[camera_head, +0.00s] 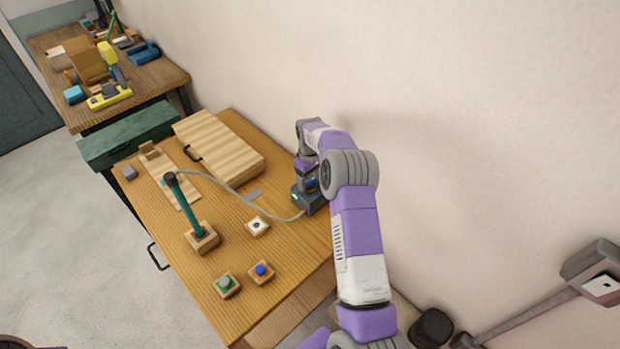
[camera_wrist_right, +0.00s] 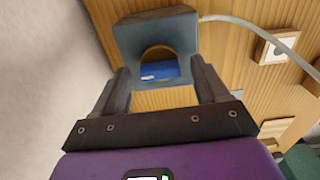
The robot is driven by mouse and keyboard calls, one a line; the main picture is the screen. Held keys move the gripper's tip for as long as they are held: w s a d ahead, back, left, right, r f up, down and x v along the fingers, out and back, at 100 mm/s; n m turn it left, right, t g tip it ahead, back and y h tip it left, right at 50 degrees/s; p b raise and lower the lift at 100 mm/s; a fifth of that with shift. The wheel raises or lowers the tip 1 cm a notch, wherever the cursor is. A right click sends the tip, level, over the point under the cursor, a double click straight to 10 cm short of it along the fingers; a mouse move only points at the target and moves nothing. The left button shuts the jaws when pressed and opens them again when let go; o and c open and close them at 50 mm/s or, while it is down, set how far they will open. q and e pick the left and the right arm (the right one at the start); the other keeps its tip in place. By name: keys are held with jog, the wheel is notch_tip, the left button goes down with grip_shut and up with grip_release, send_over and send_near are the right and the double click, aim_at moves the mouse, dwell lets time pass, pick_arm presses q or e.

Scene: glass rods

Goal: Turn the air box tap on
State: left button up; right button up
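The air box (camera_head: 309,202) is a dark blue-grey box at the back right edge of the wooden table, partly hidden by my right arm. In the right wrist view the air box (camera_wrist_right: 152,30) shows a round opening with a blue part (camera_wrist_right: 158,70), seemingly the tap. My right gripper (camera_head: 309,180) is at the air box. In the wrist view my right gripper (camera_wrist_right: 161,82) is open, with one finger on each side of the blue part. I cannot tell whether the fingers touch it. My left gripper is not in view.
A grey hose (camera_head: 243,199) runs from the air box to a teal upright torch (camera_head: 183,205) on a wooden base. A wooden case (camera_head: 220,147) lies behind. A wall stands close behind the arm.

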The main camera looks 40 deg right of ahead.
aim_at(310, 180)
jog(key=shift+r, duration=0.1)
notch_tip(310, 180, up, 7)
jog(key=shift+r, duration=0.2)
dwell(0.4)
dwell(0.4)
